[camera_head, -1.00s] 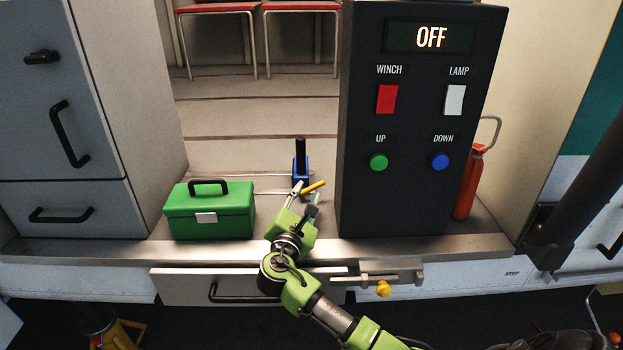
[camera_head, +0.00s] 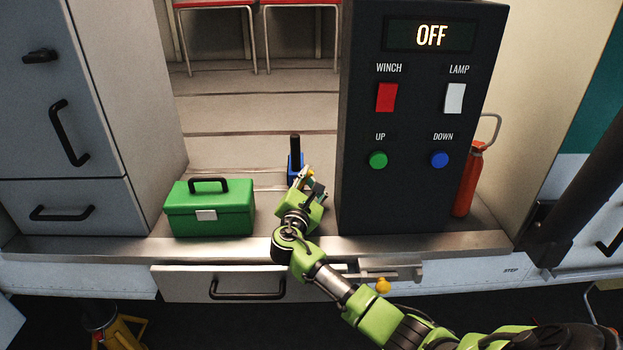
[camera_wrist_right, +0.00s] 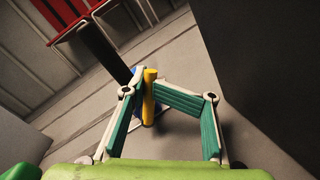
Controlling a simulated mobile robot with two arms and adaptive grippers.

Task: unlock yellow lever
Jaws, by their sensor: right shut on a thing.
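The yellow lever (camera_head: 311,174) sticks out from the blue base (camera_head: 293,165) of an upright black post (camera_head: 295,147) on the bench. In the head view only its end shows, beside my fingers. My right gripper (camera_head: 305,178) is at the lever. In the right wrist view the yellow lever (camera_wrist_right: 149,97) stands between the fingertips of my right gripper (camera_wrist_right: 150,84), which close in on it from both sides. The blue base is largely hidden behind the left finger there. My left gripper is not in view.
A green toolbox (camera_head: 210,210) stands left of my right arm. Below the bench edge is a drawer (camera_head: 190,286) with a yellow knob (camera_head: 383,286) nearby.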

